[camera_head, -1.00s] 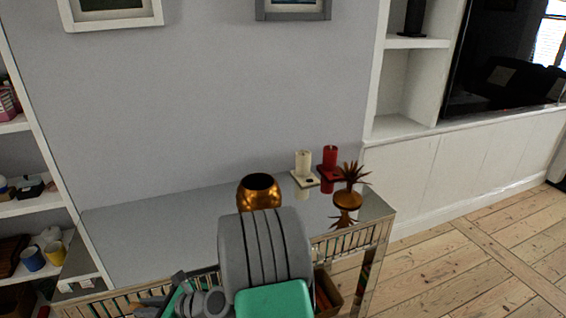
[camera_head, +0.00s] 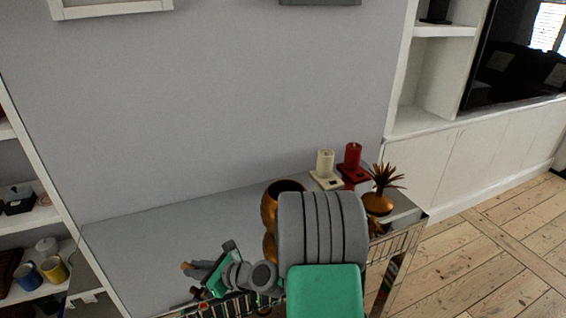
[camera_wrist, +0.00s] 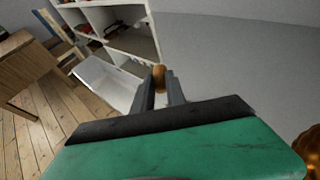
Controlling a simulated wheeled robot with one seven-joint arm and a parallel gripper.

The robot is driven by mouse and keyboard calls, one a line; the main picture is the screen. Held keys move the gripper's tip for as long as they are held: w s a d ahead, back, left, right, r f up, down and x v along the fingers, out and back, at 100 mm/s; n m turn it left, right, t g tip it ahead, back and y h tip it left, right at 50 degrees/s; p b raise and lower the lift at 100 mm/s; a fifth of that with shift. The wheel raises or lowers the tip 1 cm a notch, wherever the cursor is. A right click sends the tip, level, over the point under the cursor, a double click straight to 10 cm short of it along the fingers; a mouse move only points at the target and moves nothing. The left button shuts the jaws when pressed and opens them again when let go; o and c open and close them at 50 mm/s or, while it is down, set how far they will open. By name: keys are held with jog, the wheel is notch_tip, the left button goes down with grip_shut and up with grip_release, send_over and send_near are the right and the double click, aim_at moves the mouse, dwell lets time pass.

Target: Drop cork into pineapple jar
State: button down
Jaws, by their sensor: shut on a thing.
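The open copper-coloured jar (camera_head: 270,205) stands on the mirrored console table, partly hidden behind my arm. A copper piece with spiky pineapple leaves (camera_head: 381,203) stands on the table to its right and looks like the jar's lid. My gripper (camera_head: 191,267) is left of the jar, over the front part of the table. It is shut on a small brown cork (camera_wrist: 159,72), which shows between the fingertips in the wrist view. The cork is apart from the jar. A copper surface, likely the jar (camera_wrist: 311,150), shows at the lower right there.
Shelves with mugs (camera_head: 53,269) are at the left. The tabletop left of the jar is clear.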

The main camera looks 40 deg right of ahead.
jog(key=d+r+m+h+p, duration=0.3)
jog(key=d+r+p, duration=0.25)
jog(key=d, duration=0.55)
jog(key=s+d+r+m+t+h+p, duration=0.1)
jog(key=d+r+m+h+p, duration=0.15)
jog(key=d+r+p, duration=0.65)
jog(key=d+r+m+h+p, duration=0.1)
jog(key=d+r+m+h, duration=0.2)
jog(key=d, duration=1.1)
jog(key=shift+n, duration=0.35)
notch_tip(320, 180, down, 6)
jog(key=b, duration=0.4)
jog(key=shift+s+r, duration=0.1)
jog(key=shift+r, duration=0.05)
